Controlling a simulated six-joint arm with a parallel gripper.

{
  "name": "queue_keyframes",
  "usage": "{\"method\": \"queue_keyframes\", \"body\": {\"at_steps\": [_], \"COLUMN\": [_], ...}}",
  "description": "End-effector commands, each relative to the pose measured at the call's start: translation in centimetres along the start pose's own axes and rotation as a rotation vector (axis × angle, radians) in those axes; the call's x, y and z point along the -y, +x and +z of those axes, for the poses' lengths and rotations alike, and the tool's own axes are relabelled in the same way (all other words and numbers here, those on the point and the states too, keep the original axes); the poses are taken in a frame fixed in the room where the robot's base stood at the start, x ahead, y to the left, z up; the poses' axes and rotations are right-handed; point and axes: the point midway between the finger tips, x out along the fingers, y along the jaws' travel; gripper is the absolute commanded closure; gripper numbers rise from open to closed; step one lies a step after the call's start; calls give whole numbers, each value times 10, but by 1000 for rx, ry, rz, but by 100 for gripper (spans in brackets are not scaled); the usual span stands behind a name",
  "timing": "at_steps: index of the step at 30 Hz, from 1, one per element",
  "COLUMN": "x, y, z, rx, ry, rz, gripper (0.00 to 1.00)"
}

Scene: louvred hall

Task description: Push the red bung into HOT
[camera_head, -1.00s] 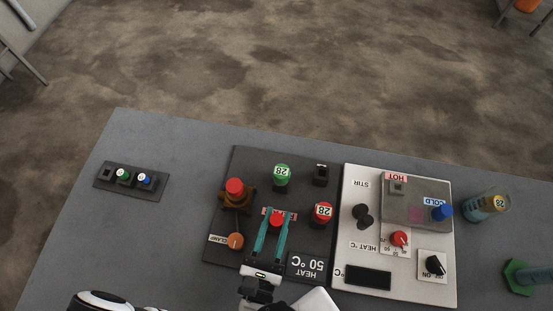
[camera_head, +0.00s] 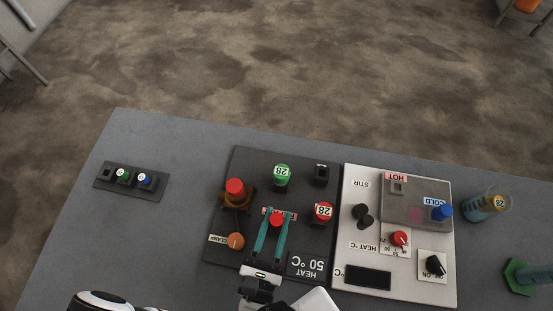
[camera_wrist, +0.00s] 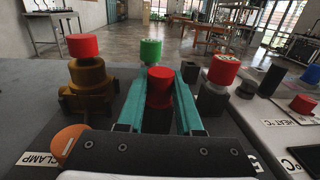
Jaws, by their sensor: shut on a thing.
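The red bung (camera_head: 276,220) stands between the teal fingers of my gripper (camera_head: 277,213) over the dark panel. My gripper is shut on it. In the wrist view, the red bung (camera_wrist: 160,88) shows between the two fingers (camera_wrist: 160,84); its lower part is hidden. The HOT socket (camera_head: 397,188) is a small dark square with an empty-looking opening, on the grey plate at right, below its red-lettered label (camera_head: 396,177). The COLD place beside it holds a blue bung (camera_head: 440,212).
A brown clamp with a red top (camera_head: 235,187) stands left of my gripper. A green "28" bung (camera_head: 282,173), a red "28" bung (camera_head: 323,211) and a black socket (camera_head: 321,174) stand near it. Knobs (camera_head: 398,239) rise between here and HOT. A flask (camera_head: 488,204) stands far right.

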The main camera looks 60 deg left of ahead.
Motion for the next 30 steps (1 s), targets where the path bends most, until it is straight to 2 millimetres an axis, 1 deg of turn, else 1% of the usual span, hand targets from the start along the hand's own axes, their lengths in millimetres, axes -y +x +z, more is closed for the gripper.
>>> {"method": "queue_keyframes", "body": {"at_steps": [9,10,15,24,26,30], "x": [0,0,0,-1,-2,-2], "y": [0,0,0,-2,-7,-30], "z": [7,7,7,7,7,7], "rx": [0,0,0,0,0,0], "ry": [-1,-1,0,-1,-2,1], "rz": [0,0,0,2,5,10], "gripper": [100,60,31,31,31,31]}}
